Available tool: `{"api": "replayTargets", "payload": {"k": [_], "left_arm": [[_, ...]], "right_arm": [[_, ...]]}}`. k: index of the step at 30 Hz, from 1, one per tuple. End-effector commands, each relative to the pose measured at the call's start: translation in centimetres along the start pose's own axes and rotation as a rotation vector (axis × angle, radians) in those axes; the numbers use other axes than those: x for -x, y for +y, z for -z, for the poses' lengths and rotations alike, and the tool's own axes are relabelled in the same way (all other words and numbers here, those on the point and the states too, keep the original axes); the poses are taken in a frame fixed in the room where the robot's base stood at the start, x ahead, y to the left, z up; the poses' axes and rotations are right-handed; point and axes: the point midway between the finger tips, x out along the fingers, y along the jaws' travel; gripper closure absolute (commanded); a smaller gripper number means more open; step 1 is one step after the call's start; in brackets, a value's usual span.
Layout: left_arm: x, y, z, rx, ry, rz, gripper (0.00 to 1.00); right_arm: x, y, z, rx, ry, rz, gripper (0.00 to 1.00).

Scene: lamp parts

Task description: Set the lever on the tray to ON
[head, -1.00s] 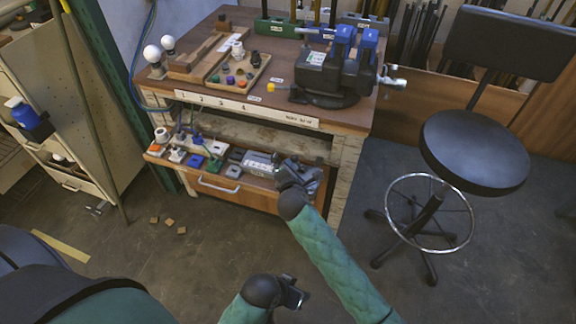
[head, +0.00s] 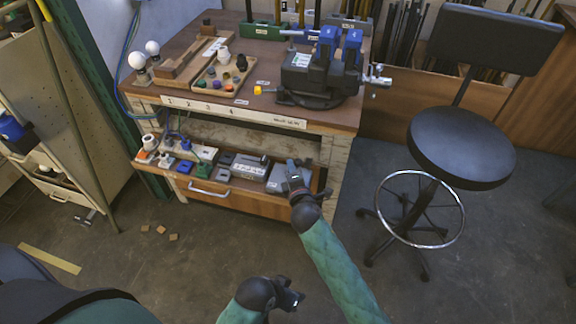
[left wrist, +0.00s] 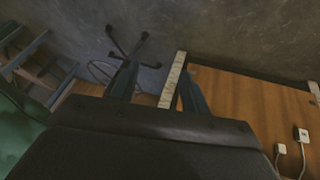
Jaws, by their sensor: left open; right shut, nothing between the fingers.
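The lower pull-out tray (head: 240,204) under the bench holds a row of small switches and electrical parts. A light grey box (head: 277,178) sits at its right end. I cannot make out which part is the lever, or its setting. My right gripper (head: 294,168) is shut and empty, at the tray's right end, just right of the grey box and hiding part of that end. I cannot tell whether it touches anything. My left gripper (head: 294,299) is open and empty, low over the floor in front of the bench; its spread fingers show in the left wrist view (left wrist: 158,88).
The bench top (head: 185,88) above the tray carries a black vise (head: 318,75), a wooden parts tray (head: 222,72) and white bulbs. A black stool (head: 460,145) stands to the right. Small wooden blocks (head: 160,229) lie on the open floor at left.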

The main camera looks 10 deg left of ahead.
Motion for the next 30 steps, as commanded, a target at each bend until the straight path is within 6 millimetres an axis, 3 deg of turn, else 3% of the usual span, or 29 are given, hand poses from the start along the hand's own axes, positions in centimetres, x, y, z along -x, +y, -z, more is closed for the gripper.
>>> {"api": "replayTargets", "payload": {"k": [3, 9, 26, 30], "left_arm": [[1.6, 0.3, 0.5, -0.002, -0.012, -0.002, 0.54], [3.0, 0.6, 0.8, -0.003, -0.027, -0.003, 0.54], [3.3, 0.6, 0.7, -0.003, -0.034, -0.003, 0.54], [3.1, 0.6, 0.7, -0.004, -0.031, -0.003, 0.54]], "right_arm": [[0.1, 0.0, -0.2, 0.002, 0.000, 0.000, 1.00], [0.2, -0.2, -0.4, 0.003, 0.000, 0.000, 1.00], [0.3, -0.3, -0.5, 0.002, 0.000, 0.001, 1.00], [1.1, -0.4, -0.4, 0.002, 0.001, 0.002, 1.00]]}}
